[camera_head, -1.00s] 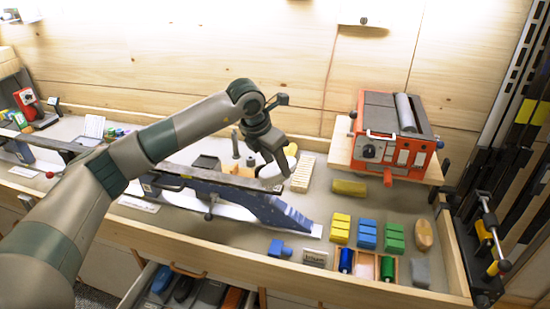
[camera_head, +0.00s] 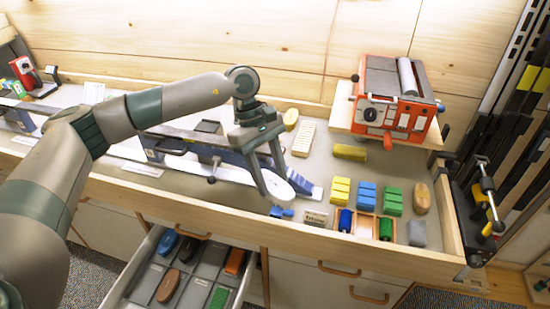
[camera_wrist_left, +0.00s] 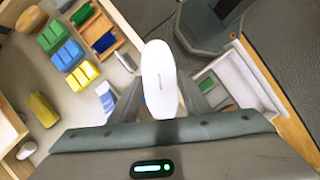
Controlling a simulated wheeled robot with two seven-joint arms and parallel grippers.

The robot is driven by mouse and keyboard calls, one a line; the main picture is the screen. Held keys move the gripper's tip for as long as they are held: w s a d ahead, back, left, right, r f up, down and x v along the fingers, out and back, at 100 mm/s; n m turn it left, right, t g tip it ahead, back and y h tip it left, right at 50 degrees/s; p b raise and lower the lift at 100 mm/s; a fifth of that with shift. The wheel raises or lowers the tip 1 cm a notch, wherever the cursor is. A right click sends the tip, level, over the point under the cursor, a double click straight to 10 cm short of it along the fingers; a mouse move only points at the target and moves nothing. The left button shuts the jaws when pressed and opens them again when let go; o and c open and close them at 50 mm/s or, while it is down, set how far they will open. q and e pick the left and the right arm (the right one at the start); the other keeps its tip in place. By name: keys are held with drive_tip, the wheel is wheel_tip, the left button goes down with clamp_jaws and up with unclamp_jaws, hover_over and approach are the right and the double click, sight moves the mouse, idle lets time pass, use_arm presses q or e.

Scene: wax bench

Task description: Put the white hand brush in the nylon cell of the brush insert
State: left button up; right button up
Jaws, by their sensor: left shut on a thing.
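My left gripper (camera_head: 272,198) is shut on the white hand brush, held above the front part of the bench. The white brush (camera_wrist_left: 159,80) shows in the left wrist view as a smooth white oval between the two fingers. In the head view the brush (camera_head: 276,188) is partly hidden by the fingers. The brush insert (camera_head: 148,280) is a grey divided tray in the open drawer below and left of the gripper. Blue, black, brown, orange and green brushes lie in it. I cannot read which cell is nylon. My right gripper is not in view.
The drawer front (camera_head: 252,285) and bench front edge (camera_head: 320,239) lie near the gripper. Yellow, blue and green blocks (camera_head: 366,196), a wooden roller box (camera_head: 366,228) and an orange machine (camera_head: 393,105) stand to the right. A blue-grey ski vise lies behind the gripper.

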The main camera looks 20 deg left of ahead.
use_arm(q)
drive_tip(key=s+a+f+m+g+y+b, duration=0.1)
drive_tip(key=s+f+m+y+b, duration=0.3)
drive_tip(key=s+f+m+b, duration=0.5)
drive_tip(key=s+f+m+g, duration=0.1)
drive_tip(key=s+m, duration=0.2)
drive_tip(key=shift+a+f+m+b, duration=0.2)
drive_tip(key=shift+f+m+b, duration=0.1)
drive_tip(key=shift+f, duration=0.05)
drive_tip(key=shift+a, duration=0.1)
